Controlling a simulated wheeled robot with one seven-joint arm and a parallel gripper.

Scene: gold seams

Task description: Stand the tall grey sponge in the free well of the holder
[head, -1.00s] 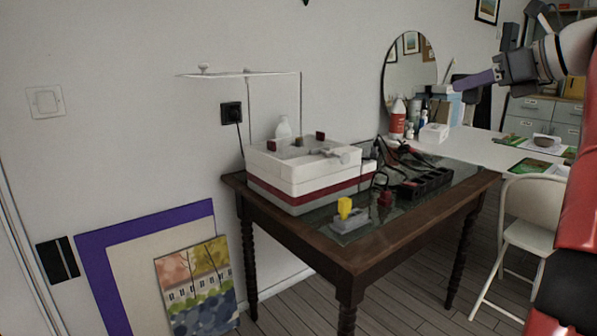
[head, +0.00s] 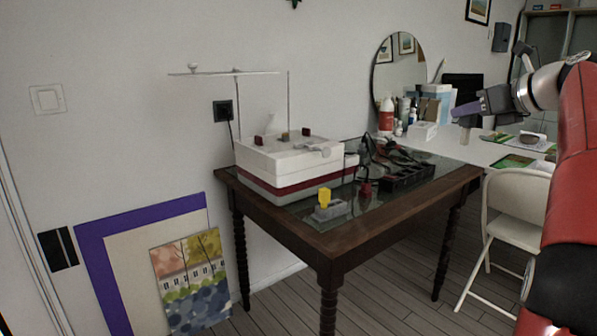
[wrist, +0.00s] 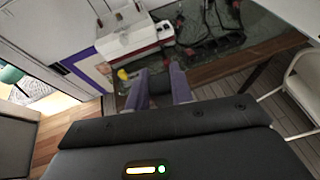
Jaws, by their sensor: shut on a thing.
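My gripper (head: 463,113) is at the right in the head view, its purple fingers pointing left, high and to the right of the dark table. It is shut on the tall grey sponge (head: 465,134), whose lower end hangs below the fingers. In the wrist view the sponge (wrist: 160,86) shows dimly between the purple fingers. The grey holder (head: 331,211) sits near the front edge of the table, well left of and below my gripper. A yellow sponge (head: 324,197) stands in it. The free well is too small to make out clearly.
A white and red box (head: 288,165) stands behind the holder. A red object (head: 366,188) and a black power strip (head: 407,178) with cables lie to its right. The table's glass top (head: 300,209) is bare around the holder's front. A white chair (head: 515,205) stands at the right.

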